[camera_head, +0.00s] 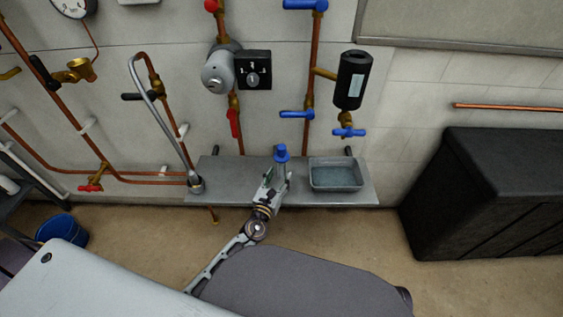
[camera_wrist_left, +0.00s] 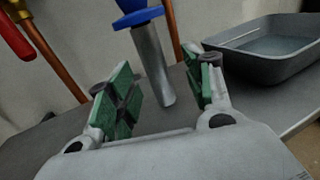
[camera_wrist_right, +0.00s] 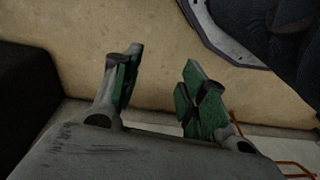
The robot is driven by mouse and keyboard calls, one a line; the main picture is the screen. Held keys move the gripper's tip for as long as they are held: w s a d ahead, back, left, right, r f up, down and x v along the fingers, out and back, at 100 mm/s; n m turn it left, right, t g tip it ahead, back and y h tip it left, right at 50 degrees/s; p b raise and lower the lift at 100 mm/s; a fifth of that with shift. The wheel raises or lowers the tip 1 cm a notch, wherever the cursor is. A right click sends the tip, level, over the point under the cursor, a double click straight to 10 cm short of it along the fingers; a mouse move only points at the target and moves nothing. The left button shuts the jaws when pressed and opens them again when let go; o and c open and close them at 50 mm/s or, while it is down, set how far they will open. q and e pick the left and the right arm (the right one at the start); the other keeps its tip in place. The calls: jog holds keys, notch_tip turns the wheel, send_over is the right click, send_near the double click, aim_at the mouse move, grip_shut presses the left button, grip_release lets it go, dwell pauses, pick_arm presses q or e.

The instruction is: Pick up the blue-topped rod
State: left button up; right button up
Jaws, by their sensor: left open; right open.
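The blue-topped rod (camera_head: 281,154) stands on the grey shelf (camera_head: 229,172) in front of the wall. In the left wrist view its grey shaft (camera_wrist_left: 152,62) rises beyond and between my fingers, with the blue top partly cut off by the upper edge. My left gripper (camera_head: 275,178) is open around the line of the rod, just in front of it; it also shows in the left wrist view (camera_wrist_left: 163,90). I see no contact with the rod. My right gripper (camera_wrist_right: 158,85) is open and empty, over bare floor in the right wrist view.
A grey tray of water (camera_head: 337,174) sits on the shelf right of the rod. A bent metal pipe (camera_head: 165,115) stands at the shelf's left. Copper pipes and valves with blue handles (camera_head: 348,132) line the wall. A black box (camera_head: 480,190) stands at right.

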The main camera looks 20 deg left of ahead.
aim_at(280, 170)
pick_arm(q)
jog(key=shift+w, duration=0.1)
jog(key=shift+w+a, duration=0.15)
jog(key=shift+w, duration=0.55)
jog(key=shift+w+a, duration=0.1)
jog(key=shift+w, duration=0.6)
jog(key=shift+w+b, duration=0.3)
jog(key=shift+w, duration=0.8)
grip_shut()
